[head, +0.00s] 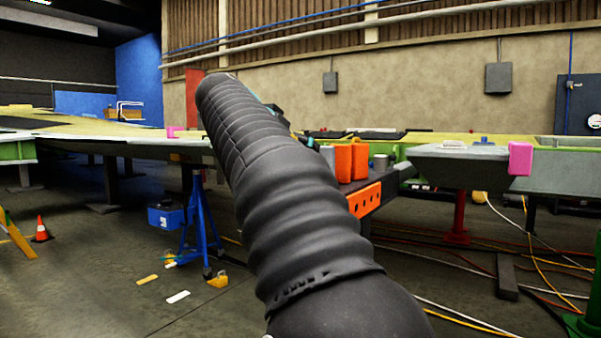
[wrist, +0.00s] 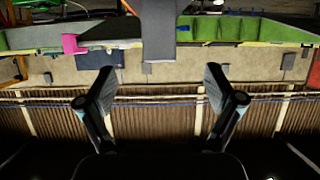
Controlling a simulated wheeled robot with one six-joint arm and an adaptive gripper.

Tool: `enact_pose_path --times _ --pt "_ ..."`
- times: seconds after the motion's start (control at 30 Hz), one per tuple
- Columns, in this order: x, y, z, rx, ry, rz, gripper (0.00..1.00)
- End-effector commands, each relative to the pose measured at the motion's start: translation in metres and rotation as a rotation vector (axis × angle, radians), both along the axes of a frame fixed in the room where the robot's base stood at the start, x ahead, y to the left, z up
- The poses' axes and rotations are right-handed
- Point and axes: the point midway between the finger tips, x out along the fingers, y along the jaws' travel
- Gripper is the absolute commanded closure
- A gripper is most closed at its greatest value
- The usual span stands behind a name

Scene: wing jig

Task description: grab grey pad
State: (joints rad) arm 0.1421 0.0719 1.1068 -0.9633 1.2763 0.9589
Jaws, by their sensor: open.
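My gripper (wrist: 160,92) shows in the wrist view with its two dark fingers spread wide and nothing between them. The wrist picture is upside down. In the head view, my black-sleeved arm covers the middle and hides the gripper's fingers. I cannot pick out the grey pad for sure. A dark grey flat shape (wrist: 158,32) lies beyond the fingers at the top middle of the wrist view; I cannot tell whether it is the pad. In the head view a small grey cylinder (head: 381,161) stands beside orange containers (head: 351,160), right of my arm.
A pink block (head: 520,158) sits at the corner of a grey-topped bench (head: 470,166) on the right. A blue stand (head: 199,225) supports the left wing. Cables (head: 480,300) cross the floor at right. An orange cone (head: 41,229) stands far left.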

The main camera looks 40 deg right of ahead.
Motion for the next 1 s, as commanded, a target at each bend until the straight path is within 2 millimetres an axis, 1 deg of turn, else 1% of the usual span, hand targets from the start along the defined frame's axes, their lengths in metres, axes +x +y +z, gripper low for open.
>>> enact_pose_path --times 0.07,0.13,0.4,0.5,0.6,0.83,1.0 --pt "0.002 -0.006 0.002 -0.007 -0.012 -0.015 0.08" --pt "0.005 -0.013 0.0 -0.008 -0.015 -0.022 0.08" --pt "0.021 -0.055 -0.018 -0.007 -0.013 -0.021 0.08" --pt "0.026 -0.066 -0.023 -0.006 -0.014 -0.019 0.08" --pt "0.03 -0.074 -0.027 -0.007 -0.015 -0.018 0.08" --pt "0.033 -0.082 -0.03 -0.007 -0.014 -0.017 0.08" --pt "0.041 -0.101 -0.036 -0.006 -0.012 -0.019 0.08"
